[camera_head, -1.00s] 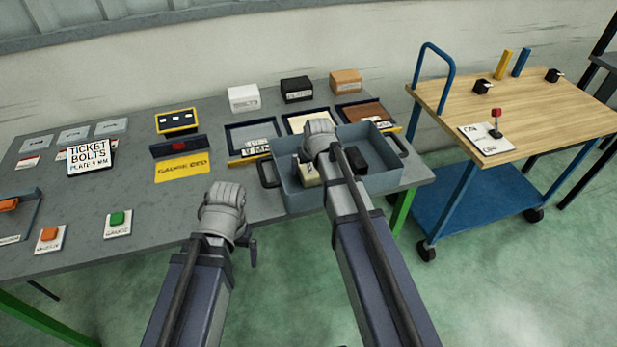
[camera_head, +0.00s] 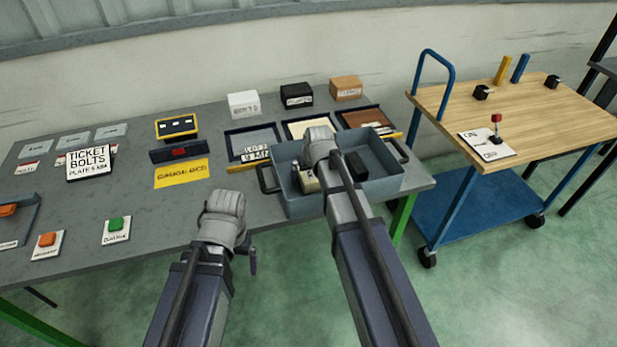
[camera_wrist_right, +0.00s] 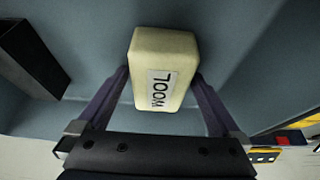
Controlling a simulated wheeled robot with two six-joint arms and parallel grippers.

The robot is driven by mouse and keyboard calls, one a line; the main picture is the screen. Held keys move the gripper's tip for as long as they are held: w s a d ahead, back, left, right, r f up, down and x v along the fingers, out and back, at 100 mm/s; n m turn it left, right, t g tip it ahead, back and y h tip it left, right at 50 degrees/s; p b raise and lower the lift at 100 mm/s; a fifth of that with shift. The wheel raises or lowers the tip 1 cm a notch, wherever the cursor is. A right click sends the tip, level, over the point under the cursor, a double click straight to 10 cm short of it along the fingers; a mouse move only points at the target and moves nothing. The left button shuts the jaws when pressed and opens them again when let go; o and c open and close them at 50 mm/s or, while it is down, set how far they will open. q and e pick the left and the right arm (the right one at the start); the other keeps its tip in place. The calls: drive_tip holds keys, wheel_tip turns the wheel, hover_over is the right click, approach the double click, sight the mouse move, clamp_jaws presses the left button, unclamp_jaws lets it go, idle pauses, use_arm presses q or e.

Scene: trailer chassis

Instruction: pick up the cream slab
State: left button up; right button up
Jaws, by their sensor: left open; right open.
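The cream slab (camera_head: 308,182) lies in the blue-grey tray (camera_head: 305,206), at its left part, partly covered by my right wrist in the head view. My left gripper (camera_head: 228,232) is open and empty before the table's front edge.
A black block (camera_head: 356,163) lies in the tray right of the slab; it also shows in the wrist view (camera_wrist_right: 30,58). Tray walls surround both. Framed trays (camera_head: 252,136) and small boxes (camera_head: 297,95) stand behind. A wood-topped cart (camera_head: 530,110) stands right.

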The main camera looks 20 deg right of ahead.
drive_tip(key=shift+c, duration=0.2)
drive_tip(key=c, duration=1.2)
drive_tip(key=shift+r, duration=0.1)
drive_tip(key=shift+c, duration=0.2)
wheel_tip(320, 180, up, 10)
drive_tip(key=p, duration=1)
drive_tip(key=shift+r, duration=0.2)
